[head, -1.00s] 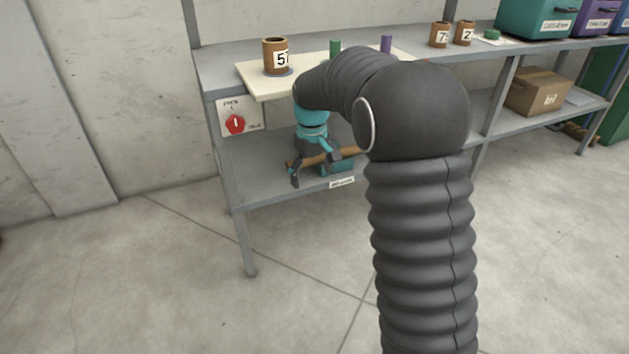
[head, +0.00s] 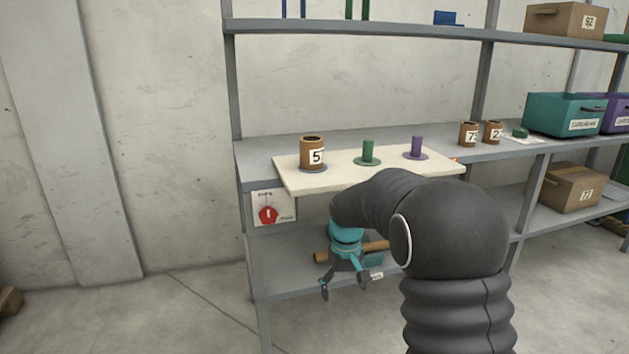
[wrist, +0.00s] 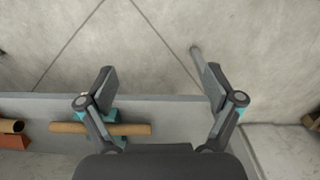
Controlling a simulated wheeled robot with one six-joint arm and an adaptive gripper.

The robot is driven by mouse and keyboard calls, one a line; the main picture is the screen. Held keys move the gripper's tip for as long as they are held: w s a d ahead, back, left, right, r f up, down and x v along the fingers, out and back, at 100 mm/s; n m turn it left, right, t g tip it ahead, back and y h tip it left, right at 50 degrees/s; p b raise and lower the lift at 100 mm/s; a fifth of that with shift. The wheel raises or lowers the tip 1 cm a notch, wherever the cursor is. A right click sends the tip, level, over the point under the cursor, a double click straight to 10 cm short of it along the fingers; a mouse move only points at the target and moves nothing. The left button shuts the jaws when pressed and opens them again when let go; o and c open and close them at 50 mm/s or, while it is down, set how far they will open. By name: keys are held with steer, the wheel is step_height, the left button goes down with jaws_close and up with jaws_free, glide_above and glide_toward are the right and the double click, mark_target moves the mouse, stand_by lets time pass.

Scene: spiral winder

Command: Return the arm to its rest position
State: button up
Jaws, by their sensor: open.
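My gripper (head: 343,285) hangs at the end of my dark, ribbed arm, in front of the lower shelf and below the cream board. It is open and empty. In the wrist view my gripper (wrist: 158,85) has its two fingers spread wide, with bare floor between the tips. My arm is bent, and its elbow hides part of the shelving in the head view.
The cream board (head: 375,177) holds a brown cylinder marked 5 (head: 312,153), a green peg (head: 367,151) and a purple peg (head: 417,147). A brown tube (wrist: 75,128) lies on the lower shelf near my gripper. A red knob (head: 268,216) hangs at the shelf's left. Floor in front is clear.

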steer(key=s+d+r+m+t, duration=0.1)
steer(key=s+r, duration=0.3)
steer(key=s, duration=0.6)
steer(key=s+d+r+m+t, duration=0.1)
steer(key=s+d+r+t, duration=0.2)
steer(key=s, duration=0.8)
steer(key=s+d+r+m+t, duration=0.1)
steer(key=s+d+r, duration=0.2)
steer(key=s+r, duration=0.3)
steer(key=s, duration=0.4)
steer(key=shift+s+m+t, duration=0.35)
steer(key=shift+m+t, duration=0.05)
